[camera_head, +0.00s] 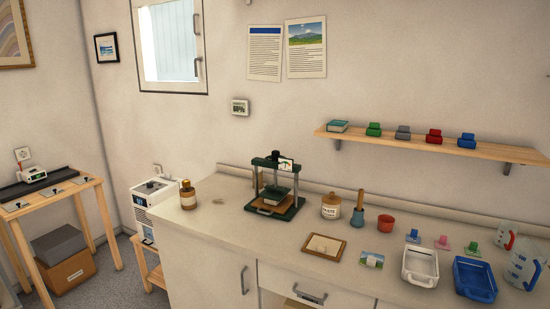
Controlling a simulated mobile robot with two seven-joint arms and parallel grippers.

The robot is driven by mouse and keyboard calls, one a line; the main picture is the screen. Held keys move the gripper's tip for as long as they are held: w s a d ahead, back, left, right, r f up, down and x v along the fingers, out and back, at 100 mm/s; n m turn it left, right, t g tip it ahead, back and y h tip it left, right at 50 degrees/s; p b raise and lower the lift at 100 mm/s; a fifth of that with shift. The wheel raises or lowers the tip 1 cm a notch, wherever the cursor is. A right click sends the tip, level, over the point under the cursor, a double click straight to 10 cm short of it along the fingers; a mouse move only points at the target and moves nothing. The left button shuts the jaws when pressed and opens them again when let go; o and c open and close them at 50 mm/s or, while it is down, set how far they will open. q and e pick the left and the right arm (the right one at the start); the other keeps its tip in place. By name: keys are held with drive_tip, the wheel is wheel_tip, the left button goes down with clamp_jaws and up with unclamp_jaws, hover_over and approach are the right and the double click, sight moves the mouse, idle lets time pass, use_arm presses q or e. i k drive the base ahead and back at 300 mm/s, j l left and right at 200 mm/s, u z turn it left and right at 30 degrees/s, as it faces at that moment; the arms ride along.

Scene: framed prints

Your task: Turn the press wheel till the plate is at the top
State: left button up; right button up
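A small dark green press (298,203) stands on the counter, near the back wall. It has two upright posts, a crossbar on top and a flat base. A wooden board (262,207) lies on the base. A dark green block with a pale edge (277,194) sits low between the posts, above the board; I cannot tell whether it is the plate or a book under it. A small dark part (275,154) tops the crossbar and may be the wheel, too small to tell. A white card with a green picture (286,165) hides part of the crossbar. Neither gripper shows.
On the counter (225,225) are a brown bottle (188,195) left of the press, and a paste jar (331,206), wooden-handled tool (357,212), red cup (386,224) and trays (475,278) to its right. A wall shelf (430,143) holds small coloured items.

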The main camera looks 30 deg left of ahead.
sight(274, 156)
drive_tip(key=i+j+z, duration=0.3)
drive_tip(key=j, duration=1)
drive_tip(key=j+z, duration=0.35)
drive_tip(key=j, duration=0.95)
drive_tip(key=k, duration=0.1)
